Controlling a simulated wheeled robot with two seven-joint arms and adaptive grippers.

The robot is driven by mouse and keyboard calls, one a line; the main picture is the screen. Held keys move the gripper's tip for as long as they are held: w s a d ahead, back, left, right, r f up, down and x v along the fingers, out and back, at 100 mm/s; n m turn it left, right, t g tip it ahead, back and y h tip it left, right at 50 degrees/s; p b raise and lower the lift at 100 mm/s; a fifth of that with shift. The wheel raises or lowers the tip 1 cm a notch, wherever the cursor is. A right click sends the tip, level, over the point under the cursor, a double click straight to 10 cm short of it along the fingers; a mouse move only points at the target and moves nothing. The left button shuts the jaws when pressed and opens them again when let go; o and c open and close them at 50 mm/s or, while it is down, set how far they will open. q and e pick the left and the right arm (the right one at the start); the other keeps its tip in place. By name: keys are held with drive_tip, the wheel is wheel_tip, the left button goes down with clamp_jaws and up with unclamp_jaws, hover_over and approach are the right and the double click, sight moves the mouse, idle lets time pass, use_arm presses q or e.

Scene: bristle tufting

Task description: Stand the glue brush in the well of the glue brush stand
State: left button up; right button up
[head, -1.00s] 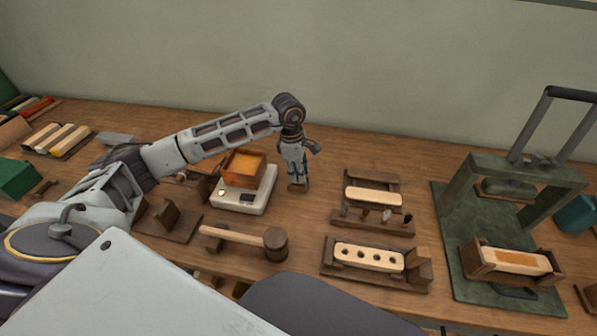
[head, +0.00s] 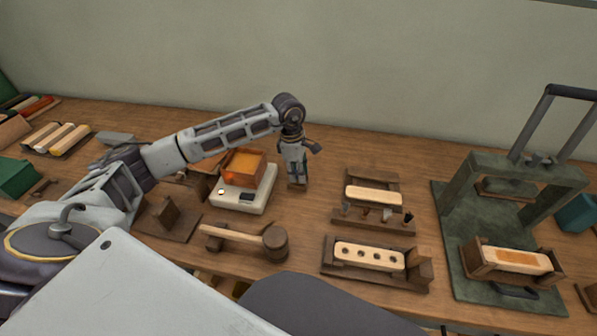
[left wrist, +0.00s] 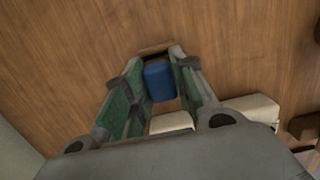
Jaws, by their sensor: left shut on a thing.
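The rest of the brush is hidden. A small brown wooden block (head: 298,188), apparently the glue brush stand, is right below the fingertips; its edge also shows in the left wrist view (left wrist: 157,50). Its well is hidden, and I cannot tell whether the brush is in it. My right gripper is not in view.
A white scale (head: 240,199) with an orange-filled box (head: 243,170) stands left of the gripper. A mallet (head: 250,238) lies in front. Wooden racks (head: 375,222) and a drilled brush block (head: 368,256) are right, with a green press (head: 463,215) beyond. The table behind is clear.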

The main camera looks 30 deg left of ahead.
use_arm(q)
drive_tip(key=shift+f, duration=0.15)
drive_tip(key=o, duration=1.4)
drive_tip(key=shift+r, duration=0.2)
drive_tip(key=shift+r+p, duration=1.65)
drive_tip(key=shift+r, duration=1.7)
